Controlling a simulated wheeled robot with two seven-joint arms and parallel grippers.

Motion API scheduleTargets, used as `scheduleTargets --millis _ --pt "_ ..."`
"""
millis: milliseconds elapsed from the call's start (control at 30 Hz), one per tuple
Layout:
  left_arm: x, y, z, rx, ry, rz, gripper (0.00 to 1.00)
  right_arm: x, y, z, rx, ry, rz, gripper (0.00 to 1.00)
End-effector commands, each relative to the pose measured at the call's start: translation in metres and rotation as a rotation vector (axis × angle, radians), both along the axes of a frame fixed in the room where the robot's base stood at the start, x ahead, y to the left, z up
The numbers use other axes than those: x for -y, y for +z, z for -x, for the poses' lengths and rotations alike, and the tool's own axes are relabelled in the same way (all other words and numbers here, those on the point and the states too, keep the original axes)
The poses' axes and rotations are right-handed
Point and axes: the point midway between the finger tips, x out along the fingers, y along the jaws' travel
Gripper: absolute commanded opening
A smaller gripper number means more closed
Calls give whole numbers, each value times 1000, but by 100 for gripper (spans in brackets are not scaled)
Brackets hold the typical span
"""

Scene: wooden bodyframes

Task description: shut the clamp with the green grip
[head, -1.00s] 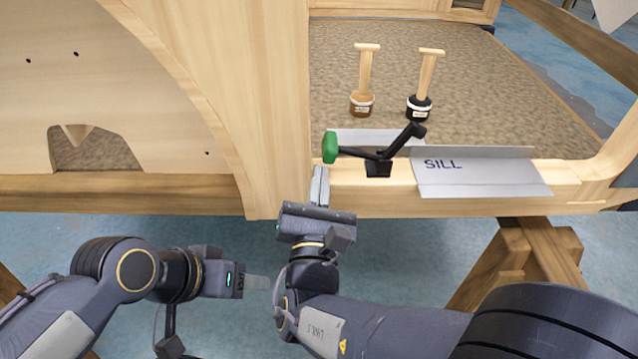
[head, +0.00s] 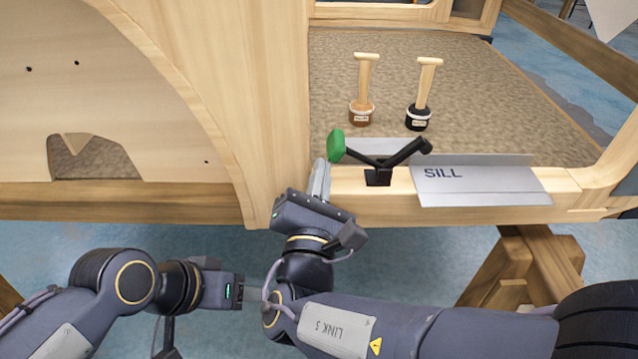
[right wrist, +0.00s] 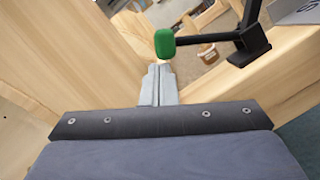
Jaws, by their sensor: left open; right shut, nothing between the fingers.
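The clamp (head: 378,174) is black and sits on the wooden sill beam. Its green grip (head: 336,145) is on a lever angled up to the left, and a second black arm (head: 409,152) slants up to the right. My right gripper (head: 322,168) is shut and empty, its fingertips just below the green grip; I cannot tell whether they touch it. In the right wrist view the green grip (right wrist: 165,43) is just beyond the shut fingers (right wrist: 160,72), with the clamp's black base (right wrist: 250,48) to the right. My left gripper (head: 256,284) is low at the left, away from the clamp.
A metal plate marked SILL (head: 478,186) lies on the beam right of the clamp. Two jars with wooden handles, one brown (head: 361,112) and one black (head: 418,118), stand on the brown floor behind. A tall wooden panel (head: 215,80) rises at the left.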

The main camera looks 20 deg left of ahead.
Motion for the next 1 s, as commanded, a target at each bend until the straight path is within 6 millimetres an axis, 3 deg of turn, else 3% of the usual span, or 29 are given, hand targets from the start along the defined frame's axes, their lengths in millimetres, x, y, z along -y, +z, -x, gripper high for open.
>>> scheduleTargets --millis 533,1000 --pt "0 -29 0 0 0 0 53 27 48 -8 -138 -2 -495 0" --pt "0 -48 0 0 0 0 53 48 67 -14 -213 -3 -749 0"
